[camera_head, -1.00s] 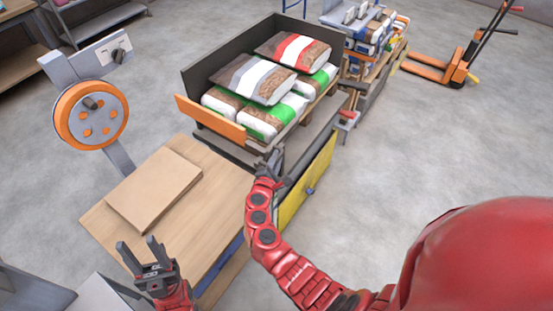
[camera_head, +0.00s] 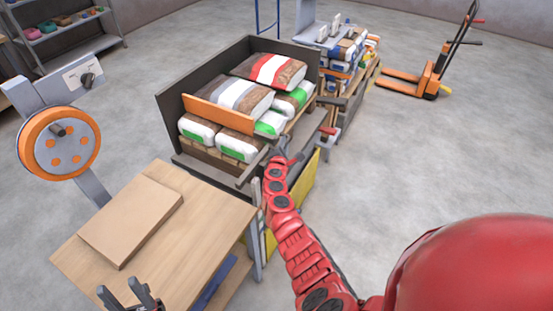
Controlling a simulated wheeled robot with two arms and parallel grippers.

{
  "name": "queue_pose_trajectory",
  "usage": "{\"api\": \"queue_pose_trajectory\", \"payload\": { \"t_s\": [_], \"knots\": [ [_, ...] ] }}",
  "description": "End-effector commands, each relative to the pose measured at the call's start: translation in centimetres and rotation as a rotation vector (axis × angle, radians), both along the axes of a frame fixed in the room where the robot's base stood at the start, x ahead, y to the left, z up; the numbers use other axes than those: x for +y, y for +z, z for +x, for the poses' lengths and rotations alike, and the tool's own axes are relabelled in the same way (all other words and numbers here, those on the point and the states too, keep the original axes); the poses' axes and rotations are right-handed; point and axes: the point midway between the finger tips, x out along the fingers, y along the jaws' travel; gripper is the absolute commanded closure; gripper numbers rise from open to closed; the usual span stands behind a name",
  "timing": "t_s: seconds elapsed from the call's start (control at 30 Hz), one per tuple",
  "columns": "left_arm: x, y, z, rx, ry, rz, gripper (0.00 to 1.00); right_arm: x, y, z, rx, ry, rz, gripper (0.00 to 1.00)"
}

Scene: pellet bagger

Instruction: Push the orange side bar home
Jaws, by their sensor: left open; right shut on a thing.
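The orange side bar (camera_head: 218,114) is a flat board at the near side of the dark-walled stacking bay (camera_head: 172,118). It stands across the near face of the bag stack, in front of the grey-striped bag (camera_head: 238,93) and above the lower green-ended bags (camera_head: 236,146). It looks close against the stack; contact cannot be told. My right gripper (camera_head: 279,152) is at the bay's near right corner, shut on what looks like a dark handle (camera_head: 252,168); its fingers are mostly hidden. My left gripper (camera_head: 130,296) is open and empty, low at the wooden table's near edge.
The wooden table (camera_head: 205,215) with a flat brown board (camera_head: 130,222) stands nearest. An orange-rimmed wheel (camera_head: 60,143) is at left. A red-handled lever (camera_head: 328,131) is right of my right gripper. Another loaded pallet (camera_head: 345,50) and an orange pallet truck (camera_head: 424,80) stand behind.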

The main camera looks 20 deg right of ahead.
Motion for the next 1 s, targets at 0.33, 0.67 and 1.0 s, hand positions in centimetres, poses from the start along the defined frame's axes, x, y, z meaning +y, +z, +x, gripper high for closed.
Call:
{"api": "queue_pose_trajectory", "payload": {
  "t_s": [0.33,0.67,1.0],
  "knots": [
    [0.0,-0.64,0.0,0.0,0.0,0.0,0.52,-1.32,0.13,0.86,0.0,-0.002,-0.002,1.0],
    [0.0,-0.63,0.01,0.0,0.0,0.0,0.52,-1.28,0.17,0.86,-0.001,-0.002,-0.004,0.55],
    [0.0,-0.58,0.0,0.0,0.0,0.0,0.52,-1.1,0.1,0.8,0.0,-0.001,-0.001,0.5]
  ]
}}
